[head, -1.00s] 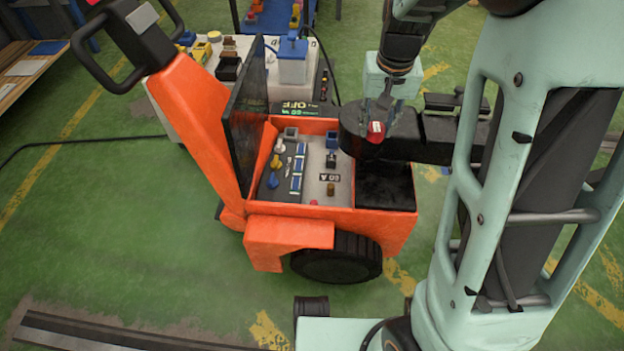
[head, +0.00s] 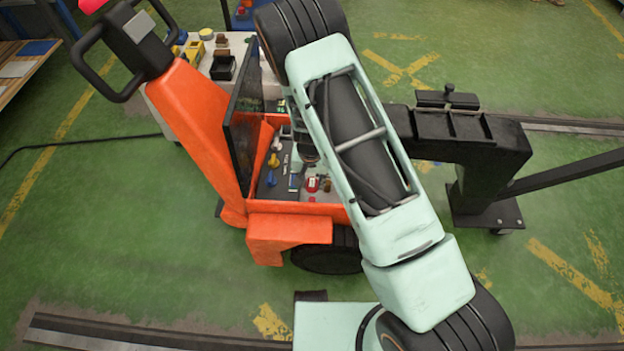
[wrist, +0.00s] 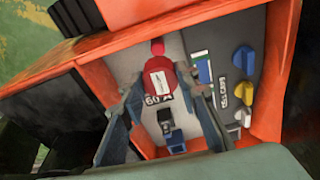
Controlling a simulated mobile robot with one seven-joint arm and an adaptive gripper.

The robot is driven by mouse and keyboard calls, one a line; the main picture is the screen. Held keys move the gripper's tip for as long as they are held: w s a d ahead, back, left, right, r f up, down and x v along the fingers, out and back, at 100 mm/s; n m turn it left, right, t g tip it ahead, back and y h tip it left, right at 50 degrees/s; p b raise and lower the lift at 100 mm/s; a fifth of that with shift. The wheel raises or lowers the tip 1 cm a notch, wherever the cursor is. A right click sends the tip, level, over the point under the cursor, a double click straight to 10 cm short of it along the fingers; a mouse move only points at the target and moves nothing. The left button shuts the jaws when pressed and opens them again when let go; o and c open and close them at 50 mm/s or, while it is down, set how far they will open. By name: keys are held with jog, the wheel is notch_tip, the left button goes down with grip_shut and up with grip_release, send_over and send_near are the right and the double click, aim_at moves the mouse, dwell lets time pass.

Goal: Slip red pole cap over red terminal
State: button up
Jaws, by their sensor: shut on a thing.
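The red pole cap (wrist: 160,78), with a white label on one side, is held between the fingers of my gripper (wrist: 164,93) in the wrist view. It also shows as a small red piece in the head view (head: 311,184), over the cart's open tray. In the wrist view the red terminal (wrist: 157,47) shows just past the cap's far edge, near the tray wall. The two overlap in the picture, and I cannot tell whether they touch. The cap hides part of the 60 A plate (wrist: 154,99). In the head view my arm hides most of my gripper.
The orange cart (head: 290,232) walls the tray in closely. Yellow and blue parts (wrist: 243,60) and a blue-black block (wrist: 165,120) stand inside it. A black beam structure (head: 465,135) stands right of the cart. Green floor lies open in front.

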aim_at(312, 199)
jog(key=shift+f+b, duration=3.15)
jog(key=shift+f, duration=1.25)
jog(key=shift+f, duration=0.25)
jog(key=o, duration=1.1)
jog(key=shift+r, duration=0.1)
jog(key=r, duration=0.4)
jog(key=s+r, duration=0.1)
jog(key=r, duration=0.3)
jog(key=s+r, duration=0.1)
jog(key=r, duration=0.2)
jog(key=shift+r, duration=0.4)
jog(key=shift+w, duration=0.1)
